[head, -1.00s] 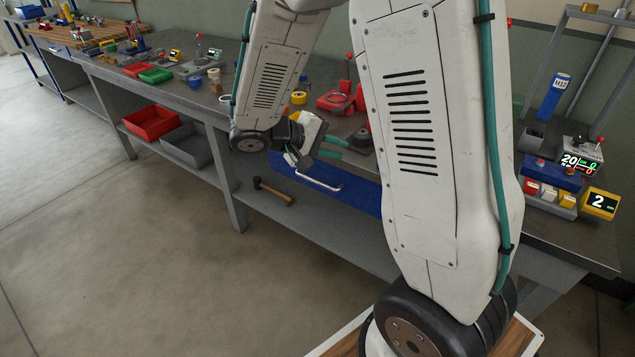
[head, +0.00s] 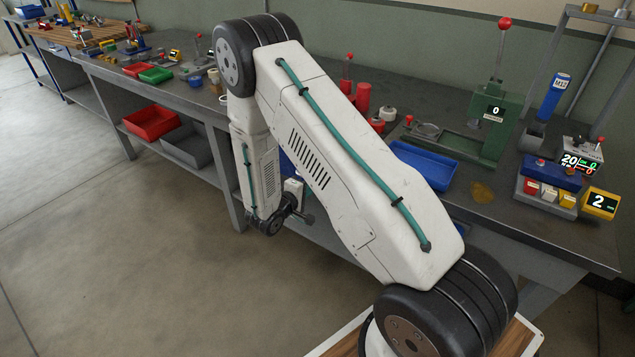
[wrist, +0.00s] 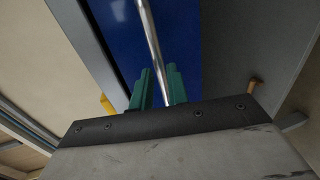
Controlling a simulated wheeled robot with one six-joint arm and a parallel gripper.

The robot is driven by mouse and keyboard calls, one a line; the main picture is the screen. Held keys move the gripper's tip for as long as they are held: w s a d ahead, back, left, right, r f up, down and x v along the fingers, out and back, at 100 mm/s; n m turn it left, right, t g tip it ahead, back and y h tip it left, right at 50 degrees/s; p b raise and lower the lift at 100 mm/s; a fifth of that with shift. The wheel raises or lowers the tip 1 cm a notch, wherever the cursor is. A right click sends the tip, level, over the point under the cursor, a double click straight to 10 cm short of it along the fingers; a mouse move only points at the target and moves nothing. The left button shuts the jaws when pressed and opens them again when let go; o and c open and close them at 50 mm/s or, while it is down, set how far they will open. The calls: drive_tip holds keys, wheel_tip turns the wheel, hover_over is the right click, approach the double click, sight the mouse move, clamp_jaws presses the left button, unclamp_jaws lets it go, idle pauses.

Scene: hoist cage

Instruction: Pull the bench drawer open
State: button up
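The blue drawer front (wrist: 182,35) fills the upper middle of the wrist view, with its silver bar handle (wrist: 151,40) running in front of it. The two teal fingers of my gripper (wrist: 159,84) stand on either side of the handle, with little or no gap beside it, and look shut on it. In the head view only a sliver of the drawer's blue front (head: 286,165) shows behind my arm. The handle and my fingertips are hidden there. I cannot tell from these frames how far the drawer is out.
A hammer (wrist: 253,84) shows at the right of the wrist view. On the bench stand a green press (head: 502,110), a blue tray (head: 425,163) and a button box (head: 548,190). Red (head: 152,122) and grey bins sit on the lower shelf. The floor in front is clear.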

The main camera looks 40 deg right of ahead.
drive_tip(key=shift+x, duration=1.95)
clamp_jaws()
